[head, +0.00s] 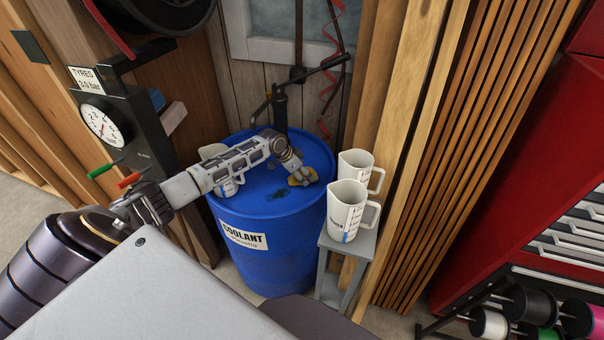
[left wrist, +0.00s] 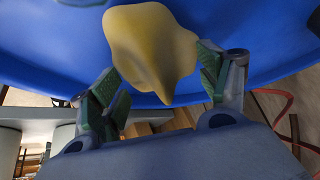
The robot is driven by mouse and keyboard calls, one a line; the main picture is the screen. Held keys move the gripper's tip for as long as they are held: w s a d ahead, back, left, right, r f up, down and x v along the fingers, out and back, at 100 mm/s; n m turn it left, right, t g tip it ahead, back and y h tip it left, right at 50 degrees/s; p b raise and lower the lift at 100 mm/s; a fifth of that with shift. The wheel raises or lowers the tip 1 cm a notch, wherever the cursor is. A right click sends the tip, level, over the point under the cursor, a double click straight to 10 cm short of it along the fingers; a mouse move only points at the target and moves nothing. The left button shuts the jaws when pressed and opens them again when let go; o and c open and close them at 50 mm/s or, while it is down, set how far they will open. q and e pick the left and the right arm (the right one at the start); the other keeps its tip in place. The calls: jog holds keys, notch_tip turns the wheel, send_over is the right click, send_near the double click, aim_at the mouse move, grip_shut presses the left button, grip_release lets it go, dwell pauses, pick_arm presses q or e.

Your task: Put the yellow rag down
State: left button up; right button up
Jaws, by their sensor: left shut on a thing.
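The yellow rag (head: 303,177) is a small crumpled lump at the right part of the blue coolant drum's top (head: 318,150). My left gripper (head: 293,168) reaches over the drum from the left and is shut on the rag. In the left wrist view, the rag (left wrist: 150,45) sits between the two green-padded fingers (left wrist: 160,78) against the blue of the drum. I cannot tell whether the rag touches the drum top. My right gripper is not in view.
A hand pump (head: 279,105) stands at the back of the drum. A whitish jug (head: 228,187) is partly hidden behind my left arm. Two measuring jugs (head: 346,210) stand on a grey stand (head: 345,245) right of the drum. A tyre gauge post (head: 104,122) stands left.

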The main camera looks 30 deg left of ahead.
pick_arm(q)
jog(key=shift+f, duration=0.5)
jog(key=shift+f, duration=0.15)
jog(key=o, duration=0.9)
jog(key=shift+b+v, duration=0.35)
jog(key=shift+v, duration=5.8)
jog(key=shift+s+f, duration=0.1)
jog(key=shift+s, duration=0.05)
